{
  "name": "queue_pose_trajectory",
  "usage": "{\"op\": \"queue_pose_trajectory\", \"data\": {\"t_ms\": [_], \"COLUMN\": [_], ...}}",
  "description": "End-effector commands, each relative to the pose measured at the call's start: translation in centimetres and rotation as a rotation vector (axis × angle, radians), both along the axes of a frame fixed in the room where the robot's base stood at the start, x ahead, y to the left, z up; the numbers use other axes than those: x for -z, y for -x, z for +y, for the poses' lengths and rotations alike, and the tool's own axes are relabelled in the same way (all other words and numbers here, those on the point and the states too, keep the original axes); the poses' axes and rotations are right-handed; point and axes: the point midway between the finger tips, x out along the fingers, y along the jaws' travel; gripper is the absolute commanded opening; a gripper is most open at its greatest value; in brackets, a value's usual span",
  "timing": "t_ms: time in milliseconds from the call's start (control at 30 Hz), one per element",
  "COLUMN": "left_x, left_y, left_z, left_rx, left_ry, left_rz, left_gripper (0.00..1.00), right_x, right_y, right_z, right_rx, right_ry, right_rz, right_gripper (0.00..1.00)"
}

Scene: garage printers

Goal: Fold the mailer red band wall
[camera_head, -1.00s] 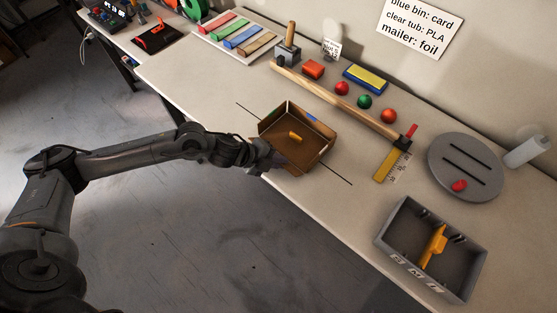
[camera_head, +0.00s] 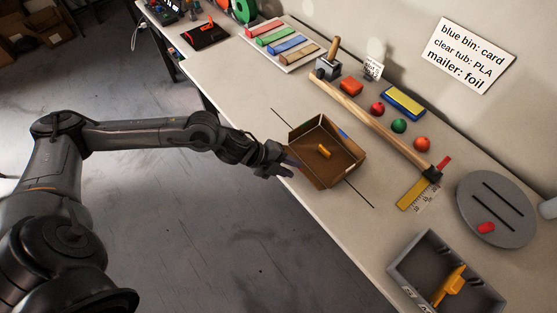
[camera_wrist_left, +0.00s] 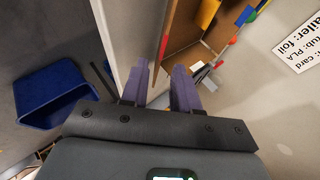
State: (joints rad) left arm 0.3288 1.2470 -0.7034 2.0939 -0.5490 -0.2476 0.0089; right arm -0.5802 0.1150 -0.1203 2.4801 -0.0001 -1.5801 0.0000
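The mailer (camera_head: 343,172) is an open brown cardboard box with upright walls near the bench's front edge. A small yellow-orange piece (camera_head: 323,151) lies inside. A blue mark (camera_head: 343,133) is on its far side. My left gripper (camera_head: 287,164) is at its left front side, low by the bench edge. In the left wrist view its two purple fingers (camera_wrist_left: 162,72) are apart, and a thin brown cardboard edge (camera_wrist_left: 166,45) shows between or just beyond them; contact cannot be told. A small red patch (camera_wrist_left: 229,42) shows by the mailer there; I cannot tell whether it is the red band. My right gripper is not in view.
Behind the mailer lie a hammer (camera_head: 375,120) and several coloured balls and blocks. A grey bin (camera_head: 400,267) with a yellow tool and a round grey plate (camera_head: 510,225) are at right. A sign (camera_head: 470,55) is on the wall. A blue bin (camera_wrist_left: 50,92) shows below the bench.

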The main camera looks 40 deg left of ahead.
Motion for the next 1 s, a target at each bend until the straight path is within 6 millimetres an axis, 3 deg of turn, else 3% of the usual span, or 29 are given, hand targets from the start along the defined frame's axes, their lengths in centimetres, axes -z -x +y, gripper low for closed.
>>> {"op": "queue_pose_trajectory", "data": {"t_ms": [400, 900, 1000], "left_x": [-3.0, -3.2, -2.8], "left_y": [2.5, 2.6, 2.3], "left_z": [2.2, 2.3, 3.1], "left_rx": [-0.001, 0.006, 0.006], "left_ry": [-0.001, -0.006, -0.064], "left_rz": [0.0, -0.005, -0.027], "left_gripper": [0.3, 0.3, 0.3], "right_x": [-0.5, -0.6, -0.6], "right_y": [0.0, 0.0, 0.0], "right_z": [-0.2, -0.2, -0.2], "right_rx": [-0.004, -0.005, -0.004], "right_ry": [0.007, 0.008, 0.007], "right_rz": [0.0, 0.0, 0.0], "right_gripper": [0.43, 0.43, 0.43]}}
